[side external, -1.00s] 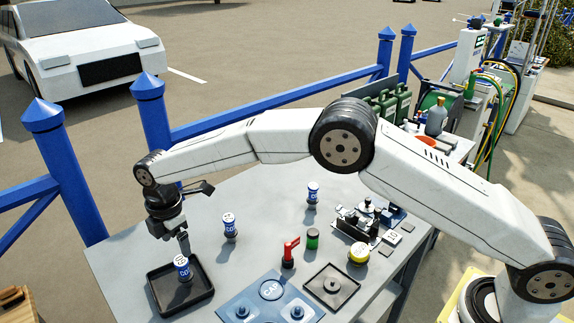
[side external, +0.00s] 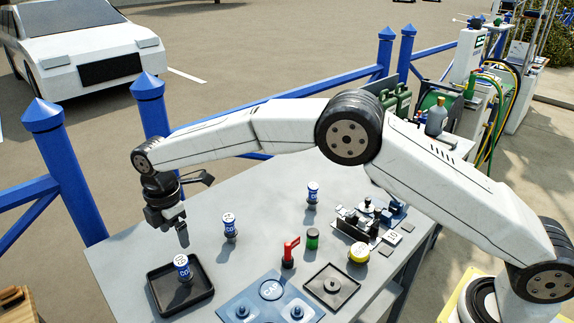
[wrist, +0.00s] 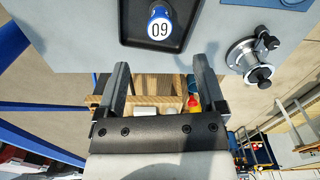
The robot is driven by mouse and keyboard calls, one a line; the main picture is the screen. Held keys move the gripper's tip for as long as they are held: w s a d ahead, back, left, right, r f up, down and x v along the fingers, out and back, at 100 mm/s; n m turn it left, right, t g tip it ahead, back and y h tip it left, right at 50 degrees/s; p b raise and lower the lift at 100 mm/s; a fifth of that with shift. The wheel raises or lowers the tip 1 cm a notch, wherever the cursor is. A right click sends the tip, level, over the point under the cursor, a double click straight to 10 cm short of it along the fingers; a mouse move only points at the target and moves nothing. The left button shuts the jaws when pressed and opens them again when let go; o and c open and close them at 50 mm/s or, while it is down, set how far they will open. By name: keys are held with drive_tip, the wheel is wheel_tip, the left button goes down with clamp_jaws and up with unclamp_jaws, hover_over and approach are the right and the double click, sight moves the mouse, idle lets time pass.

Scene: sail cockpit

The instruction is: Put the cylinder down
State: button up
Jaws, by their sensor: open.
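A blue and white cylinder (side external: 183,268) with a numbered white top stands upright in the black tray (side external: 207,292) at the table's near left. It also shows at the top of the wrist view (wrist: 159,22), inside the tray (wrist: 127,38). My gripper (side external: 183,240) is above the cylinder and apart from it in the side view. In the wrist view my gripper (wrist: 160,64) has its two fingers wide apart with nothing between them.
Two similar cylinders (side external: 229,226) (side external: 312,194) stand farther back on the grey table. Blue fence rails run behind.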

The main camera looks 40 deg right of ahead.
drive_tip(key=s+d+r+m, duration=0.1)
drive_tip(key=s+d+m, duration=0.2)
drive_tip(key=d, duration=0.3)
drive_tip(key=s+d+r+m+t, duration=0.1)
drive_tip(key=s+d+m, duration=0.25)
drive_tip(key=d, duration=0.25)
drive_tip(key=s+d+r+m, duration=0.1)
drive_tip(key=s+d+m, duration=0.1)
drive_tip(key=d+m, duration=0.25)
drive_tip(key=s+d+f+m, duration=0.1)
drive_tip(key=s+d+m, duration=0.3)
drive_tip(key=s, duration=0.5)
drive_tip(key=s+d+f+m+t, duration=0.1)
drive_tip(key=s+d+m, duration=0.3)
drive_tip(key=s+d, duration=0.3)
drive_tip(key=shift+s+f+m+t, duration=0.3)
drive_tip(key=shift+s, duration=0.55)
drive_tip(key=shift+o, duration=0.5)
